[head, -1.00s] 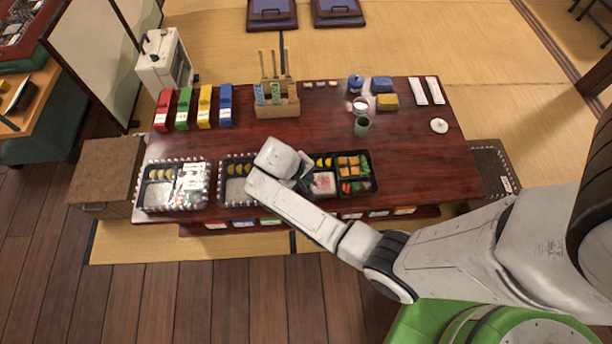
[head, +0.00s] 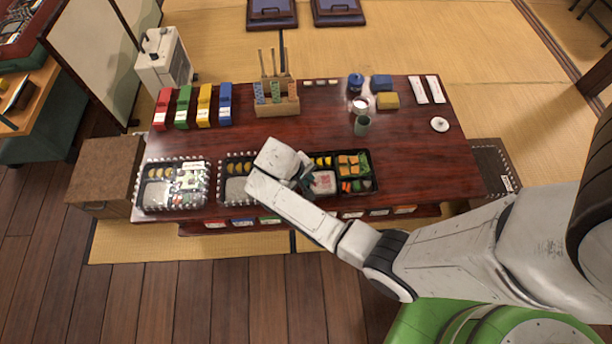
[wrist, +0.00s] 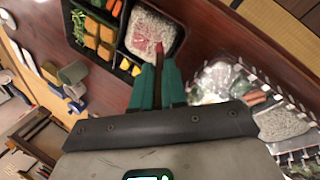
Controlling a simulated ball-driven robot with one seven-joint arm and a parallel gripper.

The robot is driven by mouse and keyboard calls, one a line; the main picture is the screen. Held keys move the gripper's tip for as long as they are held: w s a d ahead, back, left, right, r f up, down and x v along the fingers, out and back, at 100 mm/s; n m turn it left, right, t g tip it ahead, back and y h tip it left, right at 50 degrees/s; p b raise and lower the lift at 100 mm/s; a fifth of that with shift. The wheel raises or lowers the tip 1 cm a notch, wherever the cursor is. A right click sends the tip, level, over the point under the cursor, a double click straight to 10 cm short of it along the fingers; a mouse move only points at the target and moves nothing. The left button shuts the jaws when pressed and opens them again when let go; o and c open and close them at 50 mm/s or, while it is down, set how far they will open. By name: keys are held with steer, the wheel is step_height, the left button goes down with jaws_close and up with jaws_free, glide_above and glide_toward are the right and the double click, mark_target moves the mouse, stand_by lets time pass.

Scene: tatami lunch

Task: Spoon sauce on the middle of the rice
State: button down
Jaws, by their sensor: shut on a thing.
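The open lunch box (head: 345,197) stands at the front of the table, with a white bed of rice (head: 318,190) in its near compartment. Pink-red shows on the rice. In the wrist view, the rice (wrist: 152,27) lies just beyond my gripper (wrist: 158,68). Its green fingers are shut on a thin thing, apparently the spoon (wrist: 159,47). A small red patch shows at its tip, over the rice; I cannot tell sauce from spoon there, or whether it touches. In the head view, my wrist hides most of the gripper (head: 306,184), at the box's left side.
A lunch box (head: 238,203) stands close left of my gripper, and a covered one (head: 172,208) is farther left. A green cup (head: 362,125), a white cup (head: 361,104) and a wooden holder (head: 277,109) stand behind. The table's middle is clear.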

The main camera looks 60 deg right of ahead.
steer(key=shift+f, duration=0.4)
steer(key=shift+s+d+r+p, duration=0.15)
steer(key=shift+s+d+p, duration=0.3)
steer(key=shift+s+d, duration=0.25)
steer(key=shift+s, duration=0.15)
steer(key=shift+s+d, duration=0.1)
steer(key=shift+s, duration=0.05)
steer(key=shift+s+d+p, duration=0.5)
steer(key=shift+s+d, duration=0.1)
steer(key=shift+s, duration=0.15)
stand_by(0.4)
steer(key=shift+s+d+p, duration=0.5)
steer(key=shift+s+d, duration=0.15)
steer(key=shift+s, duration=0.15)
